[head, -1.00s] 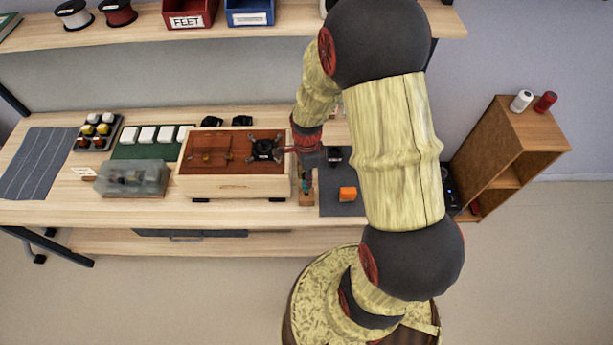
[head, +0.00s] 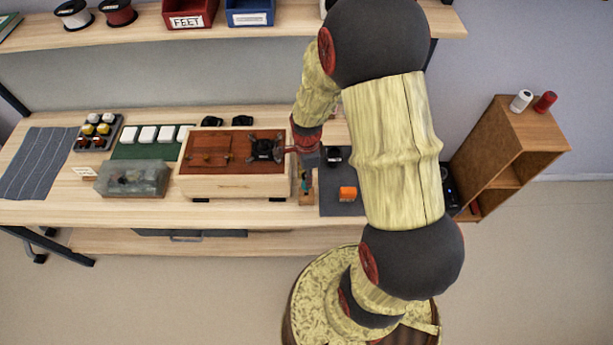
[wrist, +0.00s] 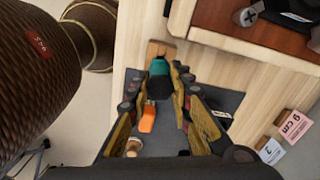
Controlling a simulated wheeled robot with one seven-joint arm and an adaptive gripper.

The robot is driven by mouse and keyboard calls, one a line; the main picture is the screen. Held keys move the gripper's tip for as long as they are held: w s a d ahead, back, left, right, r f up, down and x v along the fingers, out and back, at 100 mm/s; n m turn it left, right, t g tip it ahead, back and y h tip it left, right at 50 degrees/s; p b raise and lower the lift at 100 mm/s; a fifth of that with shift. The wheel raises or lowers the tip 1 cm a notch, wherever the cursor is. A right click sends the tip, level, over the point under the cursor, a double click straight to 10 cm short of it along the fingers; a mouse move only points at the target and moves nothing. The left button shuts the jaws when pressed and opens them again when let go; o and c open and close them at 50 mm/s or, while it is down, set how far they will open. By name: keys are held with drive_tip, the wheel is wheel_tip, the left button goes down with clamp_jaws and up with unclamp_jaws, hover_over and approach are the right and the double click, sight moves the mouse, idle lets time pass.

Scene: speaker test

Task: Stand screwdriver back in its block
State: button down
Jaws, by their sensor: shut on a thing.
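The screwdriver, with a teal handle and a dark end (wrist: 159,68), is between the fingertips of my gripper (wrist: 160,80) in the wrist view. My gripper is shut on its handle. The wooden block (wrist: 157,48) shows just beyond the handle. In the head view the block (head: 306,198) stands near the front edge of the bench, and the teal handle (head: 305,186) shows over it, below my gripper (head: 306,172). The screwdriver looks roughly upright. Its shaft and tip are hidden, so I cannot tell whether it sits in the block's hole.
A wooden box with a reddish-brown top (head: 238,186) stands close on the left. On the right is a dark mat (head: 345,208) with an orange object (head: 347,194). A clear lidded container (head: 133,178) is farther left.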

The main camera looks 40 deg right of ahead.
drive_tip(key=shift+f+b, duration=1.35)
drive_tip(key=shift+f, duration=0.8)
idle(2.3)
drive_tip(key=c, duration=1.5)
unclamp_jaws()
drive_tip(key=shift+c, duration=0.2)
wheel_tip(320, 180, up, 12)
